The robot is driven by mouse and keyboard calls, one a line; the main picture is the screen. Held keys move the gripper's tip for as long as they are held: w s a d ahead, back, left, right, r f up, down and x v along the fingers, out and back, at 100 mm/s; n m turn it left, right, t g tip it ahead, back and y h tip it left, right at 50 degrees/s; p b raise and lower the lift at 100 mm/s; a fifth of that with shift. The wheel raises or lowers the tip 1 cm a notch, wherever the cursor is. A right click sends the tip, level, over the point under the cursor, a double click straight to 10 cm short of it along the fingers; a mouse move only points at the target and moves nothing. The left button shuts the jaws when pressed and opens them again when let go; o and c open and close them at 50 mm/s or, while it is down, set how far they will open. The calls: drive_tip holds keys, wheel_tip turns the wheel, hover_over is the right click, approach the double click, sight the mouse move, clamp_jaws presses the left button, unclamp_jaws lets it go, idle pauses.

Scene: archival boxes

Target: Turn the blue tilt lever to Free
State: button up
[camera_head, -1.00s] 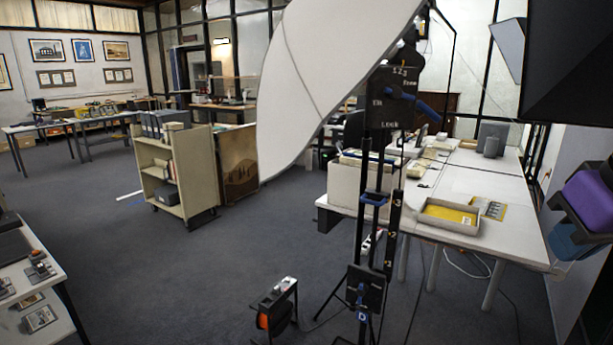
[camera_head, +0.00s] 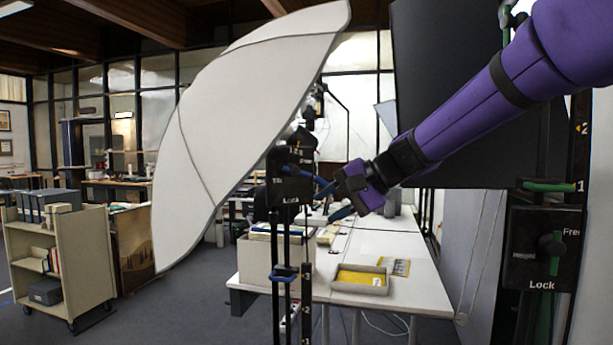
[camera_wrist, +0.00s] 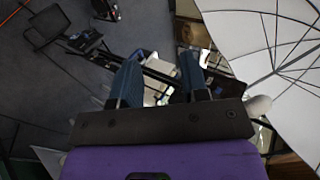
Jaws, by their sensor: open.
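The dark tilt panel (camera_head: 291,188) is on a black stand left of my gripper in the head view, with "Lock" at its lower edge. A blue lever (camera_head: 301,168) shows at its upper part; its exact angle is hard to tell, and the panel's right side is close behind my fingers in the picture. My gripper (camera_head: 323,206) is purple with blue fingers, which stand apart with nothing between them. It is just right of the panel, and I cannot tell whether it touches the lever. The wrist view shows both fingers (camera_wrist: 160,66) spread, with dark stand parts beyond them.
A large white umbrella (camera_head: 235,125) leans over the stand's left side. At right, a black softbox (camera_head: 440,90) hangs behind my arm, near another stand's panel with a green lever (camera_head: 553,250). A white table (camera_head: 385,245) with a yellow-lined tray (camera_head: 361,279) stands behind. A book cart (camera_head: 80,262) is at left.

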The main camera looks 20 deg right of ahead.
drive_tip(key=w+d+r+m+t+y, duration=0.2)
drive_tip(key=w+d+m+t, duration=0.15)
drive_tip(key=w, duration=0.85)
drive_tip(key=m+t, duration=0.4)
approach(307, 174)
drive_tip(key=x, duration=1)
drive_tip(key=shift+c, duration=0.4)
clamp_jaws()
